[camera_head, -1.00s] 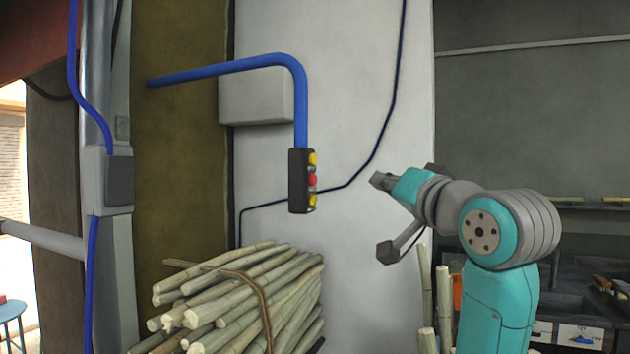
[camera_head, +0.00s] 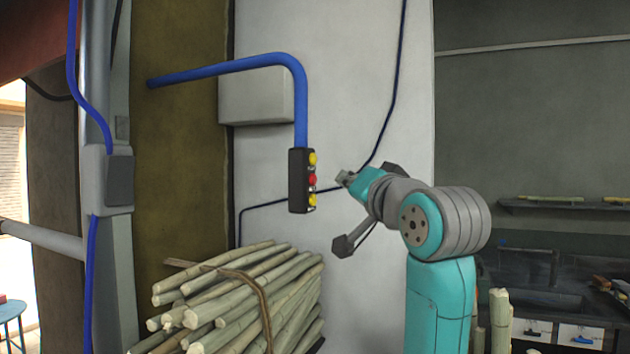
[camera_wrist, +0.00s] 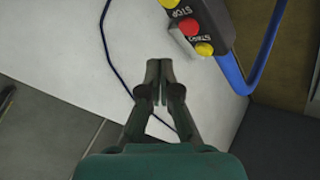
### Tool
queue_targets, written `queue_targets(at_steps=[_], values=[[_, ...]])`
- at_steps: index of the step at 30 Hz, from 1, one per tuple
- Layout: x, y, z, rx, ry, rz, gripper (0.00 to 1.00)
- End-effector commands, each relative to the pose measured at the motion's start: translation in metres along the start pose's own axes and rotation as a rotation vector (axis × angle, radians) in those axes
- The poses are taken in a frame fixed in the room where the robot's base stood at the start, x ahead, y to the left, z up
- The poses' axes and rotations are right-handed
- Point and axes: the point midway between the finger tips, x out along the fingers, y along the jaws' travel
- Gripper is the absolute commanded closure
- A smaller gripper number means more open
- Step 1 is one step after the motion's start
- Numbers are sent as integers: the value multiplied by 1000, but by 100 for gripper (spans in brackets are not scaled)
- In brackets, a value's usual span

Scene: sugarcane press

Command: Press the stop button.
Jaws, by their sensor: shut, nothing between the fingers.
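A black control box (camera_head: 298,182) hangs from a blue pipe, with a red button (camera_head: 312,180) between two yellow buttons on its right face. In the wrist view the box (camera_wrist: 214,18) is at the upper right, with the red button (camera_wrist: 188,27) and lower yellow button (camera_wrist: 204,49). Labels reading STOP and START lie beside the buttons, on either side of the red one. My gripper (camera_head: 344,178) is shut and empty, to the right of the box at about the red button's height, with a gap between. Its closed fingertips (camera_wrist: 159,68) show below the box in the wrist view.
The blue pipe (camera_head: 230,66) bends down to the box. A bundle of cane (camera_head: 240,300) lies below it. A pale wall (camera_head: 350,90) with a thin dark cable stands behind. The space between gripper and box looks clear.

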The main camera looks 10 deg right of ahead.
Motion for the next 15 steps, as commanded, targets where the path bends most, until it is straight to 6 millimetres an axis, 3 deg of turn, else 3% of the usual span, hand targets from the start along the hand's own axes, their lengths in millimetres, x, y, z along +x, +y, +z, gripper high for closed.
queue_targets(at_steps=[6, 15], values=[[14, -10, 10, 1, -1, -1, 100], [18, -14, 13, 0, 1, -1, 100]])
